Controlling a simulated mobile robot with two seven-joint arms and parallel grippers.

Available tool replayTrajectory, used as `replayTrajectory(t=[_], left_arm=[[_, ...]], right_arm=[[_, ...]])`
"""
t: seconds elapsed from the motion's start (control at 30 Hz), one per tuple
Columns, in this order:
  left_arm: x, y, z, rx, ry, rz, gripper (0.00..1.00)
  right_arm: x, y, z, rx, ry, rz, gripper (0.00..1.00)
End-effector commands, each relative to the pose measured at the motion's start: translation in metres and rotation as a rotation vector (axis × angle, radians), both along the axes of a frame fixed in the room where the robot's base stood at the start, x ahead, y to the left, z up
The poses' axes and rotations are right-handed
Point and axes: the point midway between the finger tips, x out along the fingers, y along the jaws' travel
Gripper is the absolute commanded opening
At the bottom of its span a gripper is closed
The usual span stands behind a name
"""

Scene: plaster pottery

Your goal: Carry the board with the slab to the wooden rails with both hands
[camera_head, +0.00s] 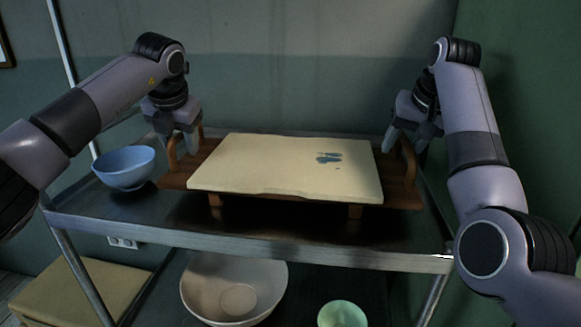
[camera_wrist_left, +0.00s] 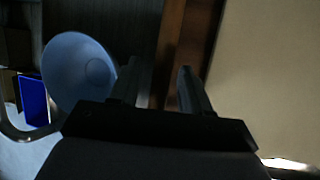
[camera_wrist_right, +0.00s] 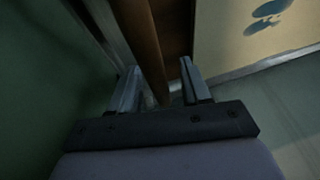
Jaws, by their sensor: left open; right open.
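A brown wooden board (camera_head: 400,196) with an upright handle at each end stands on the metal shelf. A cream slab (camera_head: 270,168) with a blue-grey stain lies flat on it. My left gripper (camera_head: 186,150) is open at the left handle (camera_head: 172,153); in the left wrist view the brown handle (camera_wrist_left: 172,45) runs between the open fingers. My right gripper (camera_head: 405,150) is open at the right handle (camera_head: 410,165); in the right wrist view that handle (camera_wrist_right: 147,45) passes between the fingers. Whether the fingers touch the handles cannot be told. Wooden rails cannot be made out apart from the short feet (camera_head: 214,200) under the board.
A blue bowl (camera_head: 126,168) stands left of the board, close to my left gripper. A large pale bowl (camera_head: 232,290) and a green bowl (camera_head: 342,314) are on the level below. The shelf's front edge (camera_head: 250,246) is clear. A wall stands close behind.

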Motion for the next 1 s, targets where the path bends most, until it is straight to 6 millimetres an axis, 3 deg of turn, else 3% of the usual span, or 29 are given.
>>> replayTrajectory(t=[0.4,0.43,0.57,1.0], left_arm=[[0.0041,0.0015,-0.0091,0.0,-0.001,0.0,0.48],[0.0041,0.0015,-0.0091,0.0,-0.001,0.0,0.44],[0.0041,0.0015,-0.009,-0.001,-0.001,0.001,0.02],[0.004,0.0013,-0.0088,0.0,-0.001,0.0,0.0]], right_arm=[[0.0038,0.0017,-0.0096,0.0,0.001,0.0,0.47],[0.0038,0.0017,-0.0096,0.0,0.001,0.0,0.44],[0.0039,0.0017,-0.0095,0.0,0.001,0.0,0.02],[0.0038,0.0016,-0.0091,0.0,0.0,0.0,0.0]])
